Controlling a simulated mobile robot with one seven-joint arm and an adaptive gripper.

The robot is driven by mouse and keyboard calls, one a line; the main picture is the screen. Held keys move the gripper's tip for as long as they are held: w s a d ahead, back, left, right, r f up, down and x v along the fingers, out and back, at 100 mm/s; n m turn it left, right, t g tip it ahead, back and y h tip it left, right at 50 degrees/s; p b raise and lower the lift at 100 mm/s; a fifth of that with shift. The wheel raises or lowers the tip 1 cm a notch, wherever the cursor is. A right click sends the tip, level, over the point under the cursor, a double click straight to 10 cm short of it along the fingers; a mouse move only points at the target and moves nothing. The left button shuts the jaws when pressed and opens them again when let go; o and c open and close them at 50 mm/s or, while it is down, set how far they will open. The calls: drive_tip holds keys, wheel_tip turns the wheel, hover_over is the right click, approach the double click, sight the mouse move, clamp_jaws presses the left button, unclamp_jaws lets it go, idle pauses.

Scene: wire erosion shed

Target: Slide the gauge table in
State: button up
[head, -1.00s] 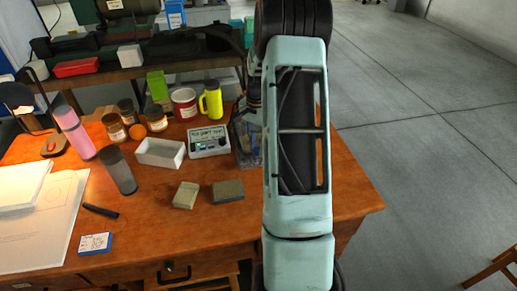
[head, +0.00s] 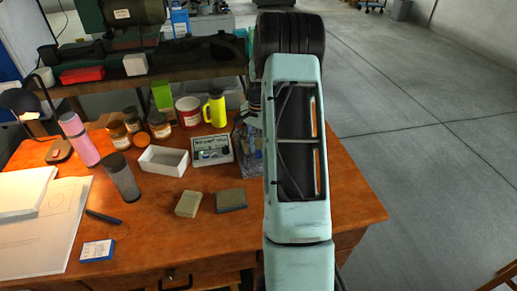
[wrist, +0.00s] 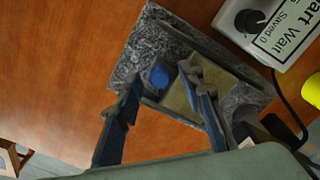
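The gauge table shows in the wrist view as a speckled grey granite base (wrist: 128,62) with dark rails and a brownish plate (wrist: 179,101) between them. A blue block (wrist: 161,75) stands at the plate's left end. My gripper (wrist: 160,84) is open, with one finger on each side of the blue block in the picture. I cannot tell whether either finger touches it. In the head view my arm hides most of the gauge table and my gripper; only a bluish part shows left of the arm.
A grey control box (head: 212,151) with a knob stands close to the gauge table, and a dark cable runs near it. A yellow flask (head: 215,110), white tray (head: 163,160) and two small blocks (head: 188,203) (head: 231,200) are nearby. The desk's right front is clear.

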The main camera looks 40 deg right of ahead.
wheel_tip(320, 180, up, 12)
idle(0.5)
drive_tip(key=shift+c, duration=0.5)
